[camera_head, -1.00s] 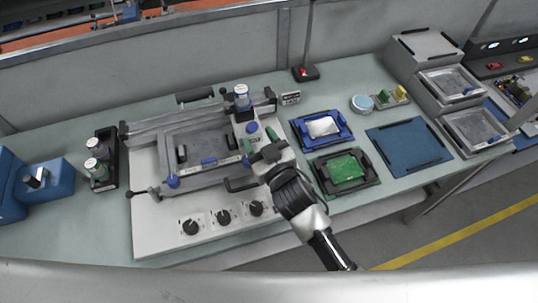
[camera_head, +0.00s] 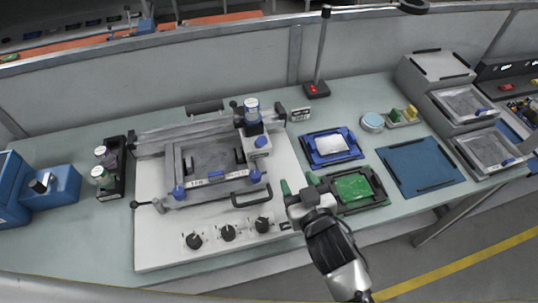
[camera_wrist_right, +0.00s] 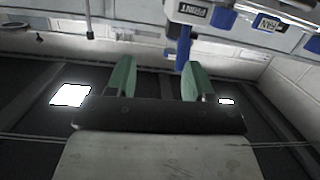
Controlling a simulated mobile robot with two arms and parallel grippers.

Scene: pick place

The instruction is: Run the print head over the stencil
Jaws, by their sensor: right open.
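The stencil (camera_head: 212,155) lies in a grey frame with blue knobs on the white printer (camera_head: 165,235). The print head (camera_head: 256,142), a light block with a blue knob and a small jar on top, stands at the right end of the rail. The print head also shows at the top of the right wrist view (camera_wrist_right: 205,12), above and beyond the fingers. My right gripper (camera_head: 299,186), with green fingers, is open and empty at the printer's right edge, apart from the print head. My left gripper is out of view.
A green board (camera_head: 352,187) in a black tray sits right beside my right gripper. A blue tray (camera_head: 331,146) with a pale sheet, a blue mat (camera_head: 420,168) and bins (camera_head: 465,102) stand further right. Bottles (camera_head: 104,176) in a black holder stand left of the printer.

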